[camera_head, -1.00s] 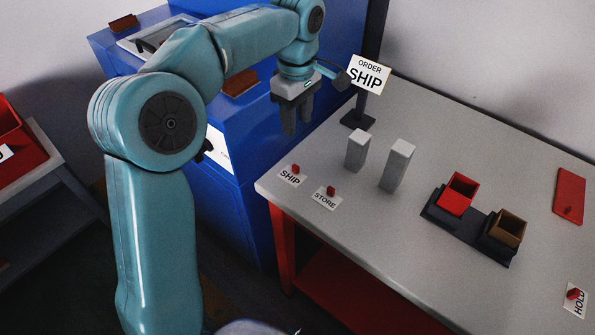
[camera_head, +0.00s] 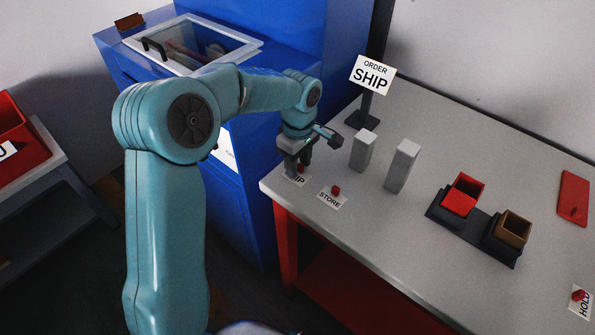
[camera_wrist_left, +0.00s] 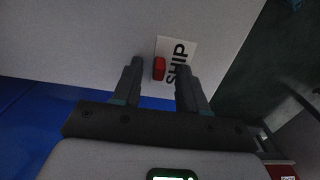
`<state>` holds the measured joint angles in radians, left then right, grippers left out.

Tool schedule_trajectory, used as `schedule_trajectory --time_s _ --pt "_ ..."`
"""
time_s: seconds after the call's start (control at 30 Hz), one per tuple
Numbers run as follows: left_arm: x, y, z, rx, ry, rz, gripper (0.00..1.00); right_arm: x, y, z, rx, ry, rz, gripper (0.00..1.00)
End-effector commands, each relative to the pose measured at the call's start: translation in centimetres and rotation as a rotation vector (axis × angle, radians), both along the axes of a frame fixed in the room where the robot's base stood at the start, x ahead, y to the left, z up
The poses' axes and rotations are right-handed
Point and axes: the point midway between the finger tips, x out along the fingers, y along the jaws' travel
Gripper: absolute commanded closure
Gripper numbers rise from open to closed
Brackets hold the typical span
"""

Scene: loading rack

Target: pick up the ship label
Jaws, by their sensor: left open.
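The ship label is a white card with black lettering and a small red knob, flat near the table's left corner. In the head view the card (camera_head: 296,180) is mostly hidden behind my left gripper (camera_head: 297,170). In the left wrist view the ship label (camera_wrist_left: 178,52) and its red knob (camera_wrist_left: 159,68) show clearly. My left gripper (camera_wrist_left: 160,85) is open there, with the knob between the lines of its two fingers, nearer the left finger. I cannot tell whether the fingers touch the knob. My right gripper is not in view.
The store label (camera_head: 332,197) lies just right of the ship label. Two grey blocks (camera_head: 402,166) and the order sign (camera_head: 372,75) stand behind. A dark holder (camera_head: 473,228) with red and brown bins sits further right. A blue cabinet (camera_head: 240,200) borders the table's left side.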

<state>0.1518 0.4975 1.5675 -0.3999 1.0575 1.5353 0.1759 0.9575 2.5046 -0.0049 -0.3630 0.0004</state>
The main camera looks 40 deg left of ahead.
Motion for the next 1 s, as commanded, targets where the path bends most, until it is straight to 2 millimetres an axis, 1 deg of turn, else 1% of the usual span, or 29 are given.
schedule_trajectory --time_s 0.13,0.17,0.2,0.27,0.3,0.6,0.73,0.87,0.97,1.0 --pt "0.0 0.0 0.0 0.000 0.000 0.000 0.57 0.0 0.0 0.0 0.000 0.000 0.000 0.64" --pt "0.0 0.0 0.0 0.000 0.000 0.000 0.64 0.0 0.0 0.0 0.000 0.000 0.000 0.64" --pt "0.0 0.0 0.0 0.000 0.000 0.000 0.77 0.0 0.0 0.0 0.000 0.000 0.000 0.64" --pt "0.0 0.0 0.0 0.000 0.000 0.000 0.96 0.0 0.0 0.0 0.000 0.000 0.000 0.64" --pt "0.0 0.0 0.0 0.000 0.000 0.000 1.00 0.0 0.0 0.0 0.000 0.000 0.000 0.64" --pt "0.0 0.0 0.1 0.000 0.000 0.000 1.00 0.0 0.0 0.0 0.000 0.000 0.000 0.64" --pt "0.0 0.0 0.7 0.000 -0.002 0.001 1.00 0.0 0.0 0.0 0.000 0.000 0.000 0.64" --pt "0.1 0.0 2.3 0.000 -0.004 0.001 1.00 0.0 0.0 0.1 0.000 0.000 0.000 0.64" --pt "0.1 0.0 4.5 0.000 -0.007 0.001 1.00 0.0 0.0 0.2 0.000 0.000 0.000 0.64" --pt "0.1 0.0 5.7 0.001 -0.008 0.001 1.00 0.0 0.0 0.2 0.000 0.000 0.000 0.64"
